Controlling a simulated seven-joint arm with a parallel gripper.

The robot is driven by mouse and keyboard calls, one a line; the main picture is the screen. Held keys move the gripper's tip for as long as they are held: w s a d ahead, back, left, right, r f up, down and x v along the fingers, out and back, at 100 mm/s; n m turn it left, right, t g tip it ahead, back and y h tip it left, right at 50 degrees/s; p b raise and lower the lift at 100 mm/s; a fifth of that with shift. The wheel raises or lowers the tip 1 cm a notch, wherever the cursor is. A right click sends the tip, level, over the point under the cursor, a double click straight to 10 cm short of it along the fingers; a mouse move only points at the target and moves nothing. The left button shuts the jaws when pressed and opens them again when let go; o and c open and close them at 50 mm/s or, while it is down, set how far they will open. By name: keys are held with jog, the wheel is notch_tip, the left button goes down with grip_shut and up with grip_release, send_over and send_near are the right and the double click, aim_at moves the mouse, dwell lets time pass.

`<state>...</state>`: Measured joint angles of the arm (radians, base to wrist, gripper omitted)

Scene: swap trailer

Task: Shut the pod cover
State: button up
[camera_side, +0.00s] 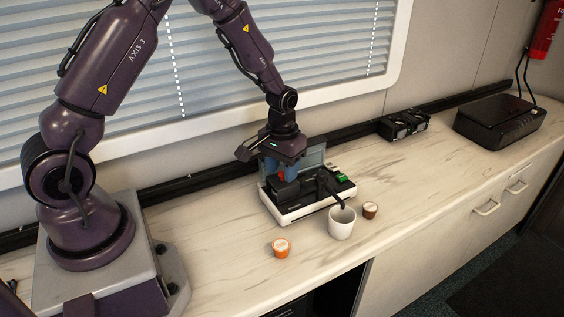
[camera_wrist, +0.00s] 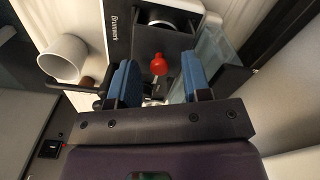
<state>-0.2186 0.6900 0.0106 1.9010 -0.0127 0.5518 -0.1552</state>
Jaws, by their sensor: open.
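The coffee machine (camera_side: 290,213), white and black, sits on the counter. A red knob (camera_wrist: 158,64) on the machine stands between my gripper's blue fingers (camera_wrist: 158,82), with visible space on both sides. In the side view my gripper (camera_side: 272,166) is over the back left of the machine, pointing down and open. The pod cover is not clearly distinguishable; the fingers hide part of the machine, so I cannot tell its angle.
A white cup (camera_side: 342,224) stands in front of the machine. An orange-sided capsule (camera_side: 281,247) and a brown one (camera_side: 370,210) lie nearby on the counter (camera_side: 410,180). A translucent bluish panel (camera_side: 313,155) rises behind the machine. A black box (camera_side: 500,121) sits far right.

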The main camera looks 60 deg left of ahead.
aim_at(280, 174)
notch_tip(280, 174, up, 13)
dwell(0.4)
jog(key=s+d+r+m+t, duration=0.2)
jog(key=s+d+r, duration=0.2)
jog(key=s, duration=0.5)
jog(key=s+d+r+m+t, duration=0.2)
jog(key=s+d+r+t, duration=0.1)
jog(key=s+r, duration=0.6)
jog(key=shift+s+d+m+t, duration=0.3)
jog(key=shift+d, duration=0.6)
